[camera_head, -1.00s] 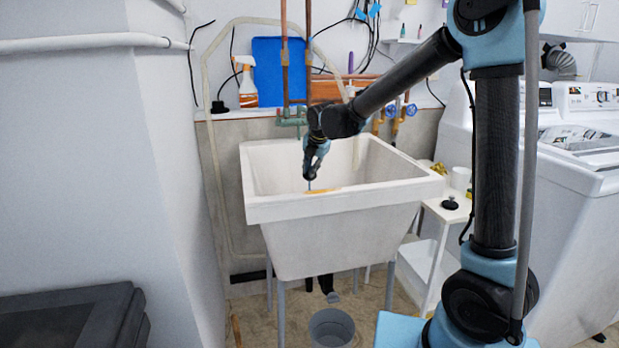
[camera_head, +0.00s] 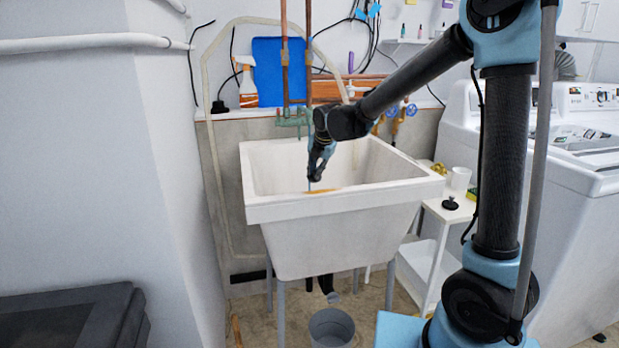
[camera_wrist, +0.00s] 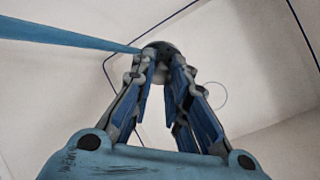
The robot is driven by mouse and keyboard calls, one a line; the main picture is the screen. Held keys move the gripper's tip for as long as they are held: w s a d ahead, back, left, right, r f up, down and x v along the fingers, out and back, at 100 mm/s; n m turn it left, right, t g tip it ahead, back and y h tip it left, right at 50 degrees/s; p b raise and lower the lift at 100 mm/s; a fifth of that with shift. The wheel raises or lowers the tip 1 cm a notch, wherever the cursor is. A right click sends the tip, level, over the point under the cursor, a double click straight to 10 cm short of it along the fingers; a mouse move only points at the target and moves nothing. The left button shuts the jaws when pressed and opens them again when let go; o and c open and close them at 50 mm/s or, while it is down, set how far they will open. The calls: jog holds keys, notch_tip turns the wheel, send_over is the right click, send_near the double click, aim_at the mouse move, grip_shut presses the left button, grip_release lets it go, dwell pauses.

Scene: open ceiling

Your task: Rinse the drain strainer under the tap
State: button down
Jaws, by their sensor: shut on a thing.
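My gripper (camera_head: 315,178) points down over the near part of the white laundry sink (camera_head: 270,212). In the wrist view its fingers (camera_wrist: 161,62) close together on a small dark round thing (camera_wrist: 160,47), which looks like the drain strainer. The fingers cover part of it, so its full shape is unclear. In the head view a thin grey stem shows below the fingertips, near the sink's front rim. The green tap body (camera_head: 291,121) is on the wall behind the sink, under the copper pipes. My gripper is in front of the tap and apart from it. No water is visible.
A white side table (camera_head: 436,206) right of the sink holds a black knobbed piece (camera_head: 450,203) and a white cup (camera_head: 460,179). A spray bottle (camera_head: 246,83) and blue board (camera_head: 280,72) stand behind. A grey bucket (camera_head: 331,328) is on the floor below.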

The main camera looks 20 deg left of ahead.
jog(key=shift+s+d, duration=0.55)
jog(key=shift+s, duration=0.25)
jog(key=shift+s+d, duration=0.55)
jog(key=shift+s, duration=0.25)
jog(key=shift+s+d, duration=0.55)
jog(key=shift+s, duration=0.25)
jog(key=s+d+r, duration=0.3)
jog(key=s+r, duration=0.1)
dwell(0.4)
